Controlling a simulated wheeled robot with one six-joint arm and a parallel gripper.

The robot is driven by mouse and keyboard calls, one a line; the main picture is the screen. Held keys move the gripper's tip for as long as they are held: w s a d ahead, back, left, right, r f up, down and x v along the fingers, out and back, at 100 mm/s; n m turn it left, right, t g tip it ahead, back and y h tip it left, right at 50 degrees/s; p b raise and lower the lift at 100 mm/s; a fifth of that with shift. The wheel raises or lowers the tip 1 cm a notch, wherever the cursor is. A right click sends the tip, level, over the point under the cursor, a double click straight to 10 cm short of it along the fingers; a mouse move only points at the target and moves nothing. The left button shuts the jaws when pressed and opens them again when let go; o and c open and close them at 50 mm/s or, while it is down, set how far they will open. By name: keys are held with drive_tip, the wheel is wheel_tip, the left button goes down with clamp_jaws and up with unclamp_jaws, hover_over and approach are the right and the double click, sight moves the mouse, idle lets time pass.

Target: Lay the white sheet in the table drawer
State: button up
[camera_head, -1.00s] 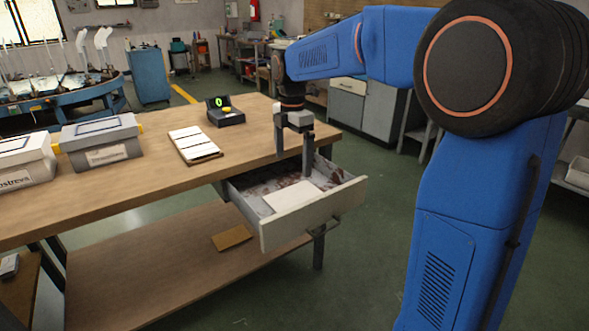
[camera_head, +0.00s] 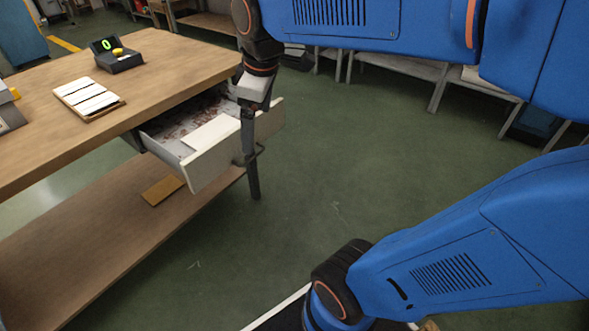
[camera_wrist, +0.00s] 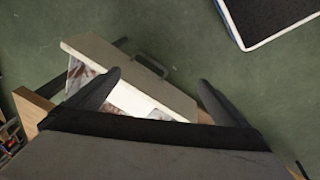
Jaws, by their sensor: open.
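The table drawer (camera_head: 200,171) is pulled open under the wooden table top. The white sheet (camera_head: 208,133) lies flat inside it, over a reddish patterned surface. In the wrist view the sheet (camera_wrist: 136,104) shows just behind the drawer front (camera_wrist: 95,48). My gripper (camera_head: 246,150) is at the drawer front near its handle, in line with it in the head view. In the wrist view my gripper (camera_wrist: 160,84) has its two fingers spread, with the drawer front and handle (camera_wrist: 151,63) seen between and beyond them. Whether the fingers touch the drawer is unclear.
On the table top (camera_head: 170,75) stand a pad of white cards (camera_head: 88,97) and a black device with a green digit (camera_head: 117,56). A brown board (camera_head: 162,190) lies on the lower shelf (camera_head: 110,220).

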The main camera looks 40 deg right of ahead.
drive_tip(key=s+d+f+m+t, duration=0.1)
drive_tip(key=s+f+m+t, duration=0.1)
drive_tip(key=s+f+m, duration=0.5)
drive_tip(key=s+m, duration=0.1)
drive_tip(key=s, duration=0.4)
drive_tip(key=shift+s+d+m, duration=0.15)
drive_tip(key=shift+d+m, duration=0.25)
idle(0.3)
